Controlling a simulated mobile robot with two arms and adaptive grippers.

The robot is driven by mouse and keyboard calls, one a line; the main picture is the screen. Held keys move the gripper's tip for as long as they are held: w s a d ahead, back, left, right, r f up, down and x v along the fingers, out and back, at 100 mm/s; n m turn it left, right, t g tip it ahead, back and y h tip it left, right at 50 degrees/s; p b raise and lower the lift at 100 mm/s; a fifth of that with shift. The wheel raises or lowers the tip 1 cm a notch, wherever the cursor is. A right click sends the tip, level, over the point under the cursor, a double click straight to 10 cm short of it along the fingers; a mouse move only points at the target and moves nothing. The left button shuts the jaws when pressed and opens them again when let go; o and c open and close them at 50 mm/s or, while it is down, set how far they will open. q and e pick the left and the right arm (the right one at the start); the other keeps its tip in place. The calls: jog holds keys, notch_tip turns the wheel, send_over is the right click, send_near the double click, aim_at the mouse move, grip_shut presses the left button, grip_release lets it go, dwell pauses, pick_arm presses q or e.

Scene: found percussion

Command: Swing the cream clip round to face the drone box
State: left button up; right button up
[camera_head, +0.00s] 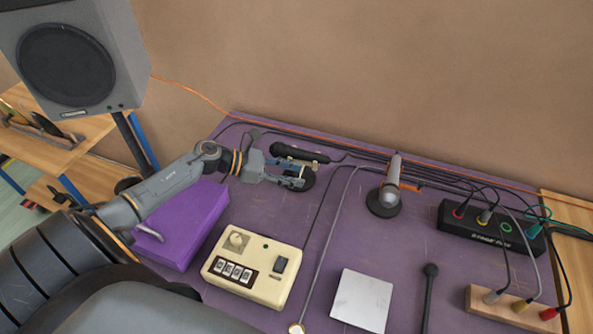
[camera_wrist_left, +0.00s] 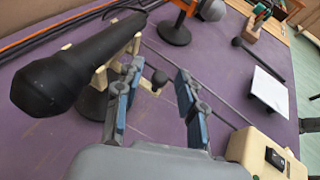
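The cream clip (camera_wrist_left: 101,78) sits on a round black stand and holds a black microphone (camera_wrist_left: 75,66). In the head view the microphone (camera_head: 300,153) lies at the back of the purple table, with its head to the left. My left gripper (camera_wrist_left: 160,70) is open beside the clip. A cream arm of the clip with a dark knob (camera_wrist_left: 160,78) shows between and just beyond its fingertips; I cannot tell whether they touch. In the head view the left gripper (camera_head: 303,176) partly hides the stand. A black box (camera_head: 480,226) with cables, its label hard to read, is at the right.
A silver microphone (camera_head: 393,170) stands right of the gripper. A cream box with a dial (camera_head: 222,262), a white plate (camera_head: 362,300) and a dark mallet (camera_head: 428,295) are nearer. A purple block (camera_head: 185,225) lies under my left arm. Cables cross the table.

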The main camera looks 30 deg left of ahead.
pick_arm(q)
jog(key=shift+w+d+f, duration=0.25)
jog(key=shift+w+d, duration=0.15)
jog(key=shift+d, duration=0.1)
grip_shut()
